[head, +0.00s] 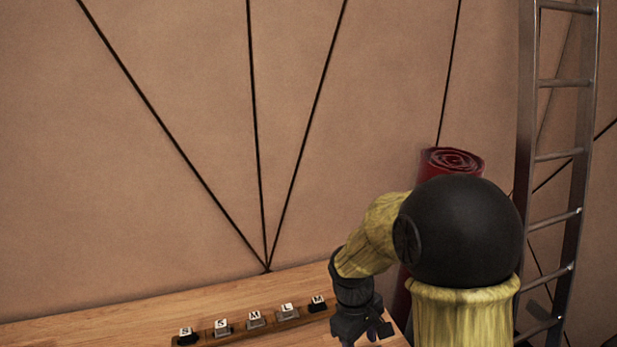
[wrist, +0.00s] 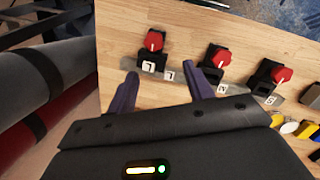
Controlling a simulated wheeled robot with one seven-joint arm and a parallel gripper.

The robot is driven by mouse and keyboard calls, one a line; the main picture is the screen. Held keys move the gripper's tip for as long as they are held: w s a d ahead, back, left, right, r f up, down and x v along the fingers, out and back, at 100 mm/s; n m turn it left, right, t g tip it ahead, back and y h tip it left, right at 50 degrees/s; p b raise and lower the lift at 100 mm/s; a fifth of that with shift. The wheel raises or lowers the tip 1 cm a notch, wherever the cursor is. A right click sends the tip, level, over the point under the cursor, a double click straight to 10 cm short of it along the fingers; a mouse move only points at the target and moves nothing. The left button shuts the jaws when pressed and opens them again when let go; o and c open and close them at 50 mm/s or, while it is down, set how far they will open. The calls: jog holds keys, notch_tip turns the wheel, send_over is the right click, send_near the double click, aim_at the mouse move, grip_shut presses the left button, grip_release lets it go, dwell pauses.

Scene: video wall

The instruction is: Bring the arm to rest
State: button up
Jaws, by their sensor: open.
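My gripper (head: 362,328) hangs at the end of my bent arm, low in the head view, by the right part of a wooden table (head: 150,298). In the wrist view its two dark purple fingers (wrist: 162,74) are spread apart with nothing held between them. Beyond the fingertips, a black block with a red knob (wrist: 154,40) and a white tag stands on the table. Whether the fingers touch the strip in front of it cannot be told.
A row of small lettered blocks (head: 255,319) runs along the table, left of my gripper. More red-knobbed blocks (wrist: 217,56) stand to the right in the wrist view. A red roll (head: 452,161) and a metal ladder (head: 526,150) stand behind my arm. The table's left part is clear.

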jog(key=s+d+r+m+t+y, duration=0.2)
jog(key=s+d+m+t, duration=0.1)
jog(key=s+m, duration=0.4)
jog(key=shift+s+d+r+m, duration=0.3)
jog(key=shift+d+r+m, duration=0.15)
jog(key=shift+m, duration=0.25)
jog(key=shift+c, duration=0.4)
